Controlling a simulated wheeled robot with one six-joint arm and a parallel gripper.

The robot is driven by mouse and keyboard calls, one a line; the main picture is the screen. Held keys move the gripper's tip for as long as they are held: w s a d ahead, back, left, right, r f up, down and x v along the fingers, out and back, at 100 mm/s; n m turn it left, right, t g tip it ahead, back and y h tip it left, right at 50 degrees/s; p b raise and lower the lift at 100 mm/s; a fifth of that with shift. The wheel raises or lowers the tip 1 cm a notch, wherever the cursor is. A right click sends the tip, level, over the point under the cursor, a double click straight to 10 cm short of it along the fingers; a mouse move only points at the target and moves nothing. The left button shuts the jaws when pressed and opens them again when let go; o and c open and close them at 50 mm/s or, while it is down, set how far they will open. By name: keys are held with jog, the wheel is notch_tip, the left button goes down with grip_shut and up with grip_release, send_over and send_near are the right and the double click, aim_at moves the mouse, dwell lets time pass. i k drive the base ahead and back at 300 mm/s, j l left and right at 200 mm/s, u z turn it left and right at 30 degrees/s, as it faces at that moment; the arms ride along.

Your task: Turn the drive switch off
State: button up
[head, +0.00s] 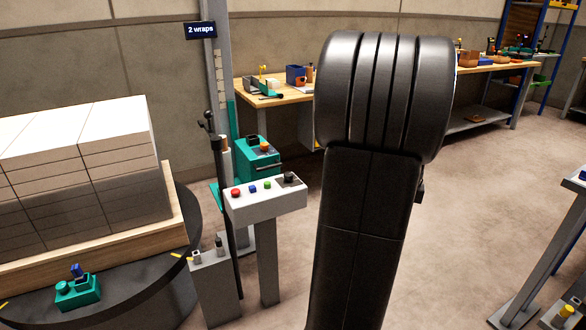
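A pale control box (266,201) stands on a grey post near the middle of the head view. On its top are a red button (235,193), a blue button (252,188), a green button (267,185) and, at the right end, a black knob (289,177) on a dark plate. The knob looks like the drive switch; its setting is too small to read. My dark arm rises just right of the box and fills the centre right. My gripper cannot be made out; the arm hides that region.
Stacked reams (75,175) sit on a wooden pallet (120,236) on a dark turntable (150,290) at left. A mast (215,75) with a "2 wraps" sign (201,30) and a teal carriage (258,160) stand behind the box. Workbenches line the wall.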

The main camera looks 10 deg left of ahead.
aim_at(288, 176)
jog(key=i+u, duration=0.1)
jog(key=u, duration=0.35)
jog(key=i+l+u, duration=0.1)
jog(key=u, duration=0.35)
jog(key=i+l+u, duration=0.1)
jog(key=u, duration=0.35)
jog(key=i+l+u, duration=0.1)
jog(key=l, duration=0.3)
jog(key=i+l+u, duration=0.1)
jog(key=l, duration=0.3)
jog(key=i+l+u, duration=0.1)
jog(key=l, duration=0.3)
jog(key=i+l+u, duration=0.15)
jog(key=l, duration=0.25)
jog(key=i, duration=0.1)
